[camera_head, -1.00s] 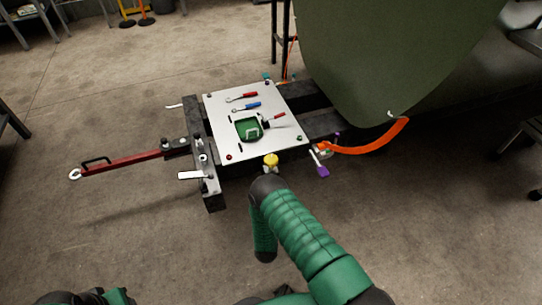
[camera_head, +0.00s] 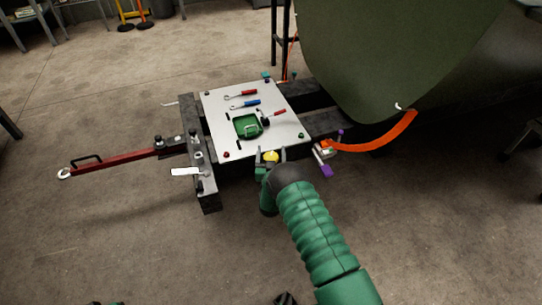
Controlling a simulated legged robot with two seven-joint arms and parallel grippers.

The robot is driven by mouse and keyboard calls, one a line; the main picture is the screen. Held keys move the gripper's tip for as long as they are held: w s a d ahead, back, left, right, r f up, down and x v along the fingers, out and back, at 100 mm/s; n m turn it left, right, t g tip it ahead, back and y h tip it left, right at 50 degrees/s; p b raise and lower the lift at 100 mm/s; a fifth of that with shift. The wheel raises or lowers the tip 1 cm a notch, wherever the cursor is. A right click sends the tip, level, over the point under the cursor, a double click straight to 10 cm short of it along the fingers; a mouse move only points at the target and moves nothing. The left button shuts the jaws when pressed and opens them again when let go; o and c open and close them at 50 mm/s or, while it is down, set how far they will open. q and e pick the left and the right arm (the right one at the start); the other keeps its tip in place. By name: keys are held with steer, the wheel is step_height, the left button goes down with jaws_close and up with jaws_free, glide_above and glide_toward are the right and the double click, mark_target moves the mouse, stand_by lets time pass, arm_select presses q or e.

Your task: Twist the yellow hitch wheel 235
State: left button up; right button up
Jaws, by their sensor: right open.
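The yellow hitch wheel (camera_head: 270,156) is a small yellow knob at the front edge of the cart, just below the white panel (camera_head: 288,135). My right gripper (camera_head: 270,154) is at the wheel, its two fingers open, one on each side of it. I cannot tell whether the fingers touch the wheel. My right wrist hides what lies below the wheel. My left gripper is not in view.
Red and blue wrenches and a green tray (camera_head: 247,126) lie on the panel. A red tow bar (camera_head: 118,160) sticks out left. An orange strap (camera_head: 375,142) and a purple-handled lever (camera_head: 326,170) are right of the wheel. A large green fuselage skin (camera_head: 385,60) rises behind.

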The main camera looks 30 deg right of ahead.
steer(key=c, duration=1.4)
steer(key=shift+o, duration=0.2)
steer(key=m+g+h+b, duration=0.1)
steer(key=h, duration=0.1)
steer(key=m+g+h+b, duration=0.1)
steer(key=m+g+h, duration=0.1)
steer(key=shift+s+d+g, duration=0.15)
steer(key=shift+d+g, duration=0.05)
steer(key=shift+g, duration=0.1)
steer(key=shift+s+m+g+h, duration=0.1)
steer(key=shift+m+g+h, duration=0.3)
steer(key=shift+m+g, duration=0.15)
steer(key=shift+s+d+r+m+g, duration=0.1)
steer(key=shift+m+g, duration=0.15)
steer(key=o, duration=1.4)
steer(key=shift+c, duration=0.2)
